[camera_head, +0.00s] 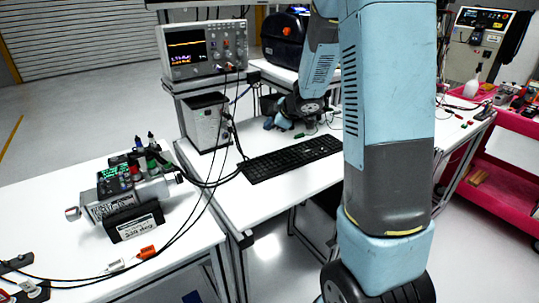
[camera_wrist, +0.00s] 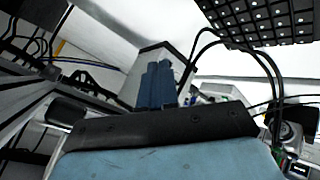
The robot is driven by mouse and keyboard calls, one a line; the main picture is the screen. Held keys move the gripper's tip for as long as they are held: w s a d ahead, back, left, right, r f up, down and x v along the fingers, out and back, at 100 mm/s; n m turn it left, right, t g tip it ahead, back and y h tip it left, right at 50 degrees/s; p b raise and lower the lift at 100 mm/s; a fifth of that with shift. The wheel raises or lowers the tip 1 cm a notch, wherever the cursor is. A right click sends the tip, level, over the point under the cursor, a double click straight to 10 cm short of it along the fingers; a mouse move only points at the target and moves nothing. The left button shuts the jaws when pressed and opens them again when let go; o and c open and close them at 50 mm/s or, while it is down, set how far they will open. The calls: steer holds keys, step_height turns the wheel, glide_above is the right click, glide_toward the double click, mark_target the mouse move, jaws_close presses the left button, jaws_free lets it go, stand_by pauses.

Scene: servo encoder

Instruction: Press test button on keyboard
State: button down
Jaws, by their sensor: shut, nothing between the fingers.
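The black keyboard (camera_head: 292,158) lies on the white middle table in the head view. Part of it shows at the top right of the wrist view (camera_wrist: 262,20), with rows of dark keys and small light marks. No test button can be made out among the keys. My gripper (camera_head: 278,122) is behind the keyboard in the head view, apart from it. In the wrist view the two blue fingers of my gripper (camera_wrist: 157,84) are side by side, shut and empty. They point away from the keyboard, which lies off to the upper right. My arm covers the area right of the keyboard.
A white box (camera_head: 205,122) stands left of the keyboard, below an oscilloscope (camera_head: 203,50). Black cables (camera_head: 212,184) run from the keyboard area to a servo assembly (camera_head: 127,193) on the left table (camera_head: 45,210). A pink cart (camera_head: 510,168) stands at right.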

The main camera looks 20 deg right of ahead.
glide_above(270, 157)
steer(key=shift+w+d+f, duration=0.1)
steer(key=shift+w+f, duration=0.05)
steer(key=shift+f, duration=4)
steer(key=shift+f, duration=0.7)
steer(key=shift+r, duration=0.8)
step_height(270, 157, up, 5)
stand_by(0.8)
